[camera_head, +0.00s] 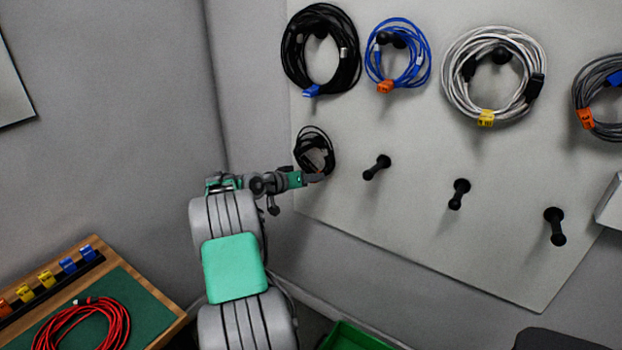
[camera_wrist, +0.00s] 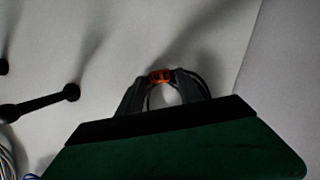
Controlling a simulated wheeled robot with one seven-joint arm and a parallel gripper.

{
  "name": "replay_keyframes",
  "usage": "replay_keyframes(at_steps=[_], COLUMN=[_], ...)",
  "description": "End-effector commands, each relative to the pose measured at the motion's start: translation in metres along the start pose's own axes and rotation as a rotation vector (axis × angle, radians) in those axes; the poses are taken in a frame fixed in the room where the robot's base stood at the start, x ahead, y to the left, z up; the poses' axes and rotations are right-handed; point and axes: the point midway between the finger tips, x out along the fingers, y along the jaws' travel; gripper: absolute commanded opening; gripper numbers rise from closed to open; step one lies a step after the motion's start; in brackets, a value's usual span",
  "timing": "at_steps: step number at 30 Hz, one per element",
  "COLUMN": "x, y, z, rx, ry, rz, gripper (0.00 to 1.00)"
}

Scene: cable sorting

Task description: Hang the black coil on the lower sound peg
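A small black coil (camera_head: 329,150) is at the lower left of the pegboard, at the tip of my gripper (camera_head: 316,177). In the wrist view my fingers (camera_wrist: 161,77) close in on the coil's orange tag, and the dark loop of the coil (camera_wrist: 204,83) curves behind them. The lower row shows black pegs at left (camera_head: 376,167), middle (camera_head: 459,193) and right (camera_head: 555,225), all bare. Whether a peg stands behind or inside the small coil cannot be told. No peg label is readable.
Upper pegs hold a large black coil (camera_head: 289,58), a blue coil (camera_head: 427,68), a white coil (camera_head: 452,91) and a grey coil (camera_head: 580,98). A red coil (camera_head: 119,318) lies on a green-topped table (camera_head: 150,305) at lower left. A green bin (camera_head: 350,337) stands below the board.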

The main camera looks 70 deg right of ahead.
Motion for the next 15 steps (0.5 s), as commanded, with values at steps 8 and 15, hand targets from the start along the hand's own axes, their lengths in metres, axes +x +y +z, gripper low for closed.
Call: replay_keyframes(at_steps=[8, 15], x=[0.0, -0.021], y=[0.0, -0.001], z=[-0.001, -0.001], rx=[0.001, 0.0], ry=[0.001, 0.001], rz=[0.0, -0.002], gripper=[0.52, 0.52])
